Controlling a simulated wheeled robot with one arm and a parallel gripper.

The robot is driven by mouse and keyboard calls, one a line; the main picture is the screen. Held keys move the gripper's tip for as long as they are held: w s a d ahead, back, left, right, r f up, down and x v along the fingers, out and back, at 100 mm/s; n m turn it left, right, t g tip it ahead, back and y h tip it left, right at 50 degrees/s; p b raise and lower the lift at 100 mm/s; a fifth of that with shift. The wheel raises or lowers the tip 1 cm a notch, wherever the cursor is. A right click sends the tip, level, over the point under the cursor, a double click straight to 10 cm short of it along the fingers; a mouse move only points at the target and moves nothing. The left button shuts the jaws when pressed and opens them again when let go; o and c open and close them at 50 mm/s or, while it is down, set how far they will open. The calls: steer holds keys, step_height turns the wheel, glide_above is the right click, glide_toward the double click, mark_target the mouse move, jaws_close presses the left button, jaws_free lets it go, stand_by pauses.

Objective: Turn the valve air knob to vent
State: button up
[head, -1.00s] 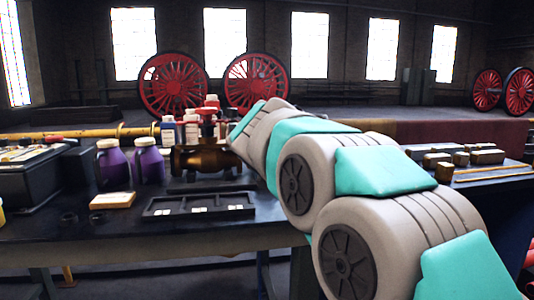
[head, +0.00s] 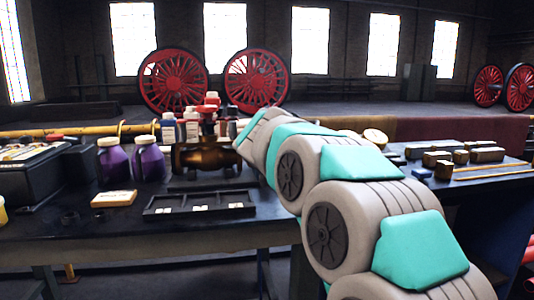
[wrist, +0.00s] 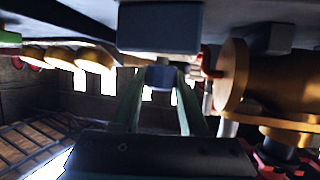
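A brass valve body (head: 205,157) with a red handwheel (head: 208,112) stands on the dark bench, left of my arm's end in the head view. In the wrist view, which looks upside down, the brass body (wrist: 234,80) is at the right, beside my gripper. My gripper (wrist: 162,85) shows two greenish fingers apart, with a small blue-grey knob-like part (wrist: 161,75) between their tips. I cannot tell whether they touch it. A grey block (wrist: 160,28) adjoins that part. My gripper is hidden behind my arm in the head view. No vent marking is readable.
Two purple jars (head: 149,160), several bottles (head: 168,130) and a black tray (head: 199,204) are left of my arm. Several metal blocks (head: 437,158) and a small blue item (head: 420,174) lie on the right. The front left of the bench (head: 40,236) is mostly clear.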

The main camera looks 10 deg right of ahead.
jaws_close()
steer(key=shift+n+y, duration=0.3)
steer(key=n+y, duration=0.4)
steer(key=y, duration=0.1)
steer(key=shift+a+r+n+y, duration=0.1)
steer(key=shift+n+y, duration=0.3)
steer(key=shift+d+n+g+y, duration=0.2)
steer(key=shift+n+g+y, duration=0.4)
steer(key=shift+n+y, duration=1.5)
steer(key=shift+y, duration=0.1)
steer(key=shift+a+n+g+y, duration=0.1)
steer(key=shift+n+g+y, duration=1)
steer(key=shift+n+g, duration=0.15)
steer(key=o, duration=0.5)
jaws_free()
steer(key=shift+o, duration=0.2)
